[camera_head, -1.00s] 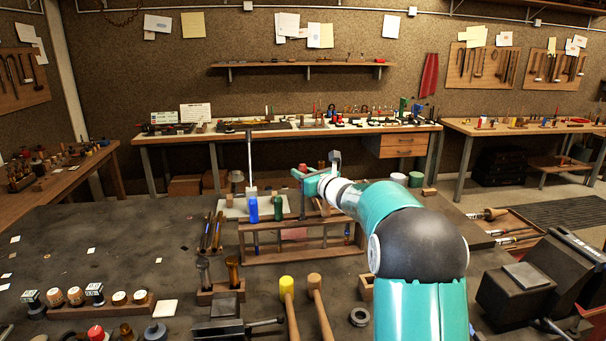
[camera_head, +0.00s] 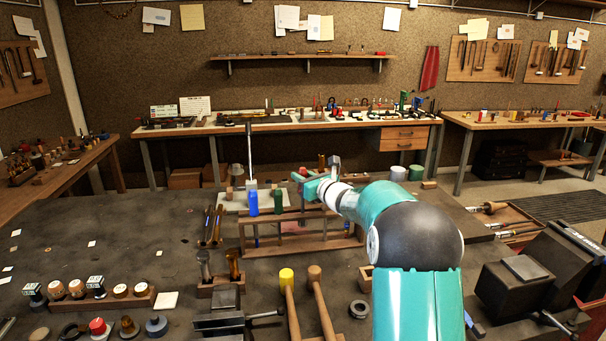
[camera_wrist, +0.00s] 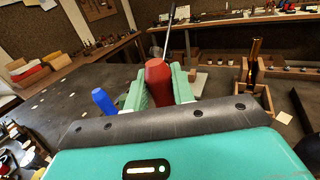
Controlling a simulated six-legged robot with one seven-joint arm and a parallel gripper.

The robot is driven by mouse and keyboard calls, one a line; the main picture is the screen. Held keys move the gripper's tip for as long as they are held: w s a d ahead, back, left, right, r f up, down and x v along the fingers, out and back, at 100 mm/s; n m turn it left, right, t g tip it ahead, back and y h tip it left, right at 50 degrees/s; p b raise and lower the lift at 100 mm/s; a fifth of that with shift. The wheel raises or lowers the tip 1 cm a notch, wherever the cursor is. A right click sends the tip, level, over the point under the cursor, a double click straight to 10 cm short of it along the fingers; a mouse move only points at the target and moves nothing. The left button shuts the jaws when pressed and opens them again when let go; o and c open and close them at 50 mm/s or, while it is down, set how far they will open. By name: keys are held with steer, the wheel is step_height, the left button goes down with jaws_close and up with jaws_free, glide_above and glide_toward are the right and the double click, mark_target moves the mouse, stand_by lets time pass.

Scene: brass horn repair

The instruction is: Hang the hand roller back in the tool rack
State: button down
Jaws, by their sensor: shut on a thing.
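My gripper (camera_head: 312,182) is above the right part of the wooden tool rack (camera_head: 305,247). In the wrist view its pale green fingers (camera_wrist: 160,88) are shut on a dark red handle (camera_wrist: 158,78), which I take to be the hand roller's. Its lower end is hidden behind my gripper. A bit of red also shows at the fingers in the head view (camera_head: 303,171). The rack holds a blue handle (camera_head: 253,202) and a green handle (camera_head: 278,202) left of my gripper. Whether the roller touches the rack cannot be told.
A thin metal rod (camera_head: 250,150) stands upright behind the blue handle. A yellow-headed mallet (camera_head: 286,276) and a wooden mallet (camera_head: 315,273) are in front of the rack. A dark vise (camera_head: 525,280) stands at right.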

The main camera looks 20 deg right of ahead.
steer(key=shift+f, duration=3)
steer(key=c, duration=1.1)
jaws_free()
steer(key=shift+f, duration=0.1)
steer(key=shift+s, duration=0.1)
steer(key=v, duration=1.3)
steer(key=shift+s+d, duration=0.2)
steer(key=shift+s, duration=0.1)
